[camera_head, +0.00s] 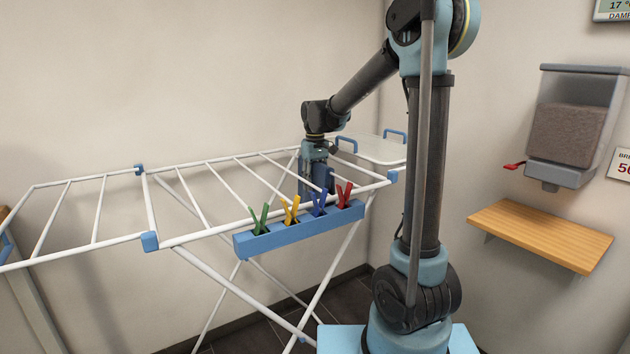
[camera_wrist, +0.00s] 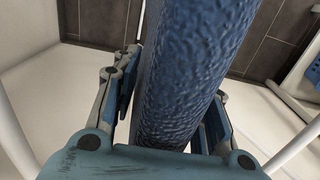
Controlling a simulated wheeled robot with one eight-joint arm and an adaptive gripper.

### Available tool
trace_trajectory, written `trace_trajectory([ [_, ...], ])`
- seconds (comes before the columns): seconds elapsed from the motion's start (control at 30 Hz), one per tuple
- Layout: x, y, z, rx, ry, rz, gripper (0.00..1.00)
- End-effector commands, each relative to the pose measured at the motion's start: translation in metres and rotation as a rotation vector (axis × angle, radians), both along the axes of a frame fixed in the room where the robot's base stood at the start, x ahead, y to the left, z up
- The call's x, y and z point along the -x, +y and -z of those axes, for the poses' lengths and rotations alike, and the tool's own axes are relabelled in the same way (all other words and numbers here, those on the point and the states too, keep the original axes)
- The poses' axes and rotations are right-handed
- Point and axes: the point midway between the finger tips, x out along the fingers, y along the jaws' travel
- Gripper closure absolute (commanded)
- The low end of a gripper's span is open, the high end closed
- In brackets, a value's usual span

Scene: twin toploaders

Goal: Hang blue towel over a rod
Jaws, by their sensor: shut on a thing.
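The blue towel (camera_wrist: 190,65) is a thick, textured blue roll or fold that fills the middle of the wrist view. My gripper (camera_wrist: 165,95) is shut on it, with a finger on each side; the right finger is mostly hidden behind the cloth. In the head view my gripper (camera_head: 314,172) points down among the rods at the right end of the white drying rack (camera_head: 207,162), behind the peg holder. Only a narrow bit of blue shows there, so I cannot tell whether the towel touches a rod (camera_head: 262,178).
A blue peg holder (camera_head: 285,237) with green, yellow, blue and red pegs is on the rack's front edge. A white tray (camera_head: 372,149) with blue handles is behind the right end. A wooden shelf (camera_head: 540,236) and dispenser (camera_head: 575,125) are on the right wall. The rack's left rods are bare.

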Motion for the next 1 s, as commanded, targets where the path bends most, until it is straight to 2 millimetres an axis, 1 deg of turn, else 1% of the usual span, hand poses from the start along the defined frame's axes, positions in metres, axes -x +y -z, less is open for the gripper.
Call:
trace_trajectory([
  [0.4,0.0001,-0.0001,0.0033,0.000,0.000,0.000,0.94],
  [0.43,0.0001,-0.0001,0.0033,0.000,0.000,0.000,0.53],
  [0.47,0.0001,-0.0001,0.0033,0.000,0.000,0.000,0.46],
  [0.5,0.0002,-0.0001,0.0032,0.000,0.000,0.000,0.37],
  [0.87,0.0002,-0.0001,0.0027,0.000,0.000,0.000,0.36],
  [1.0,0.0001,-0.0002,-0.0057,0.000,0.000,0.000,0.36],
])
